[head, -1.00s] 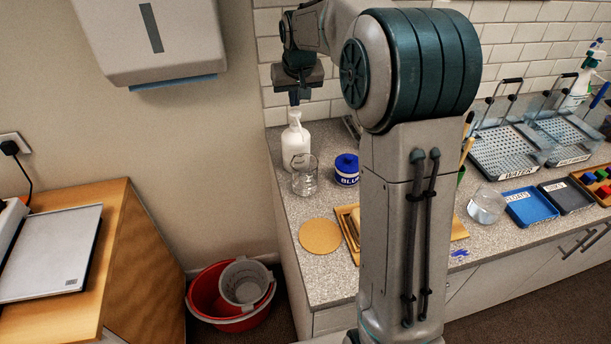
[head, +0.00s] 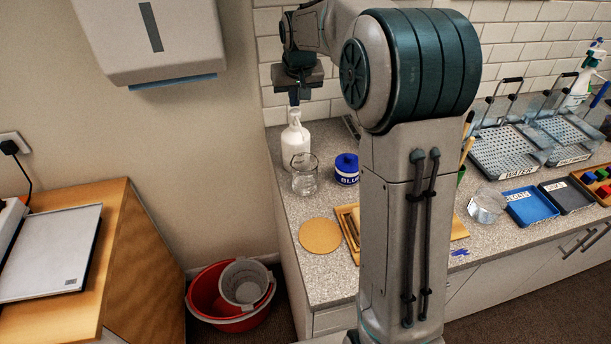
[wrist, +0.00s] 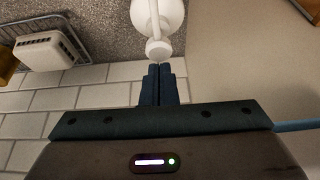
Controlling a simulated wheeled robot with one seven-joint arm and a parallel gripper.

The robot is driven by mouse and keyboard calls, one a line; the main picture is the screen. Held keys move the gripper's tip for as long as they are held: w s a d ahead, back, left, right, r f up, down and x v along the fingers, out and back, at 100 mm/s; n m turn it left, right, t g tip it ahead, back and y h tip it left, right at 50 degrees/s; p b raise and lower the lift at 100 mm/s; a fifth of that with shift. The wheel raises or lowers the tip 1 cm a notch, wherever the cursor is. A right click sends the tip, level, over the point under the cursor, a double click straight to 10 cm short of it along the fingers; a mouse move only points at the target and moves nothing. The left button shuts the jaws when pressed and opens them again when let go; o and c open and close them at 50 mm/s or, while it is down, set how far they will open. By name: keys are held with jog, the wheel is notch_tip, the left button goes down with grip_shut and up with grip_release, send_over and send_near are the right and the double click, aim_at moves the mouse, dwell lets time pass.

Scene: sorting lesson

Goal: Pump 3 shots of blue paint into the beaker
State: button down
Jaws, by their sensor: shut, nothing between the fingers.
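A white pump bottle (head: 296,146) stands at the back left of the counter. In the wrist view its white body (wrist: 170,12) and round pump head (wrist: 159,49) show at the top. A clear glass beaker (head: 305,182) stands just in front of it; I see no paint in it, but it is small. In the wrist view the fingertips (wrist: 160,68) are close to the pump head; contact is unclear.
A round cork mat (head: 320,236) lies at the counter's front left. A wooden tray (head: 354,252) is partly hidden by my arm. The wall is close behind the bottle.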

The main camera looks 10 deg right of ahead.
jog(key=shift+f+b, duration=1)
jog(key=shift+f, duration=0.4)
jog(key=shift+r, duration=0.2)
jog(key=shift+r+p, duration=1.05)
jog(key=shift+r, duration=0.15)
